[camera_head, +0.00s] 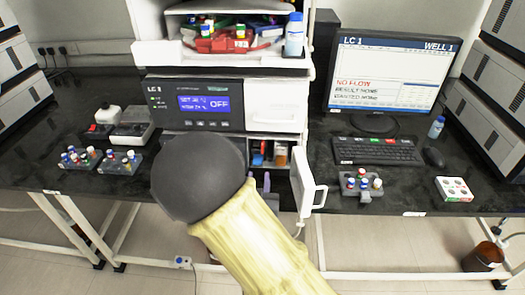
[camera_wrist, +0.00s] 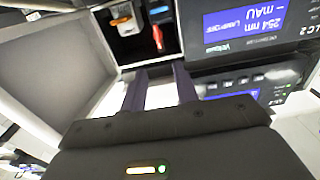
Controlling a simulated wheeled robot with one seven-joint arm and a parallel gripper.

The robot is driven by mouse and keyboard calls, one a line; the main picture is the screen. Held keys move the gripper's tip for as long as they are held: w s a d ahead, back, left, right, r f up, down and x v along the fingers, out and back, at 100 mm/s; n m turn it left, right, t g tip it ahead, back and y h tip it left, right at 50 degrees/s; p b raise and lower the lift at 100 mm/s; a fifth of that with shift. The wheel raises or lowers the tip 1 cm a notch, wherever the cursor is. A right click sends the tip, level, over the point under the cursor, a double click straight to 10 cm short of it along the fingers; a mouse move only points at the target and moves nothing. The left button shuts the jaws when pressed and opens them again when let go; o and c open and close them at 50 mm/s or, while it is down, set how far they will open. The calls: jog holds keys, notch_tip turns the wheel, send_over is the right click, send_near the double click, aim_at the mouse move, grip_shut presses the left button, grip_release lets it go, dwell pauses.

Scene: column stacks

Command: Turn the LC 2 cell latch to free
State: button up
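The wrist view looks upside down at a unit marked LC 2, whose screen (camera_wrist: 245,28) reads 254 nm and lamp off. In the head view my arm hides most of my gripper (camera_head: 260,182).
An open white door (camera_head: 306,184) stands right of the compartment; a large pale panel (camera_wrist: 55,60) fills the wrist view's left. The head view shows an LC 1 panel (camera_head: 203,104), a monitor (camera_head: 390,75), a keyboard (camera_head: 377,151) and vial racks (camera_head: 361,185) on the black bench.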

aim_at(262, 146)
jog(key=w, duration=1)
jog(key=w+b, duration=0.1)
jog(key=w, duration=0.4)
jog(key=shift+d, duration=0.3)
jog(key=shift+w, duration=0.1)
jog(key=shift+c, duration=0.4)
grip_shut()
